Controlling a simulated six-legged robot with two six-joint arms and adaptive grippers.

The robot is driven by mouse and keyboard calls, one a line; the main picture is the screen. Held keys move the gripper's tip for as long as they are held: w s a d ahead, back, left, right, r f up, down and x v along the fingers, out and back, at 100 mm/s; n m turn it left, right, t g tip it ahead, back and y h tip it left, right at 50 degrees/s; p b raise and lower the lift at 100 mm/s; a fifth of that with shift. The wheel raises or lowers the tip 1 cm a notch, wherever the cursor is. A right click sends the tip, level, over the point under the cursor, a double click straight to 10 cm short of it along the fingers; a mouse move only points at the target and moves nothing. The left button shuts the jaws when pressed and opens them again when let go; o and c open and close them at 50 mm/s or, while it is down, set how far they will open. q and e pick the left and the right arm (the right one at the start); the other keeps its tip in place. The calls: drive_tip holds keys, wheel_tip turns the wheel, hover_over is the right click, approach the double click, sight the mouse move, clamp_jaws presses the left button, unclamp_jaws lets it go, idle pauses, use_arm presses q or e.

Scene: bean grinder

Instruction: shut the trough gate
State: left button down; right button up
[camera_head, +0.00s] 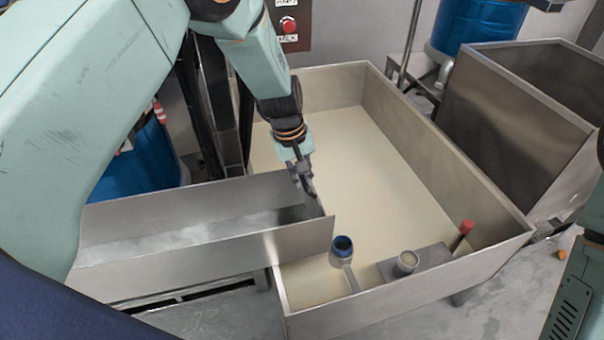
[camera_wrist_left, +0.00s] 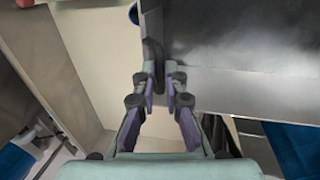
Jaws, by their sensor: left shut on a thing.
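The metal trough (camera_head: 180,250) comes in from the left and ends at the large bin. The trough gate (camera_head: 317,206) is at its right end, mostly hidden behind my gripper and the trough wall; how far it is open I cannot tell. My left gripper (camera_head: 304,182) points down at this end and is shut on the gate's dark handle. In the left wrist view, the handle (camera_wrist_left: 153,53) runs between the fingertips (camera_wrist_left: 163,78), beside the trough's edge. My right gripper is out of view; only part of my right arm shows at the right edge.
The large metal bin (camera_head: 455,165) has a pale floor. A blue-topped pipe (camera_head: 342,246), a grey fitting (camera_head: 406,262) and a red-handled lever (camera_head: 463,232) stand near its front right. Another metal hopper (camera_head: 510,125) stands at right. Blue drums (camera_head: 480,22) stand behind.

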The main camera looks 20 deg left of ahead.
use_arm(q)
drive_tip(key=f+b, duration=0.1)
drive_tip(key=f, duration=0.4)
drive_tip(key=shift+s, duration=0.2)
drive_tip(key=c, duration=1.4)
unclamp_jaws()
drive_tip(key=shift+w, duration=0.15)
drive_tip(key=shift+c, duration=0.2)
drive_tip(key=shift+o, duration=0.2)
drive_tip(key=shift+r, duration=0.1)
drive_tip(key=shift+w, duration=0.1)
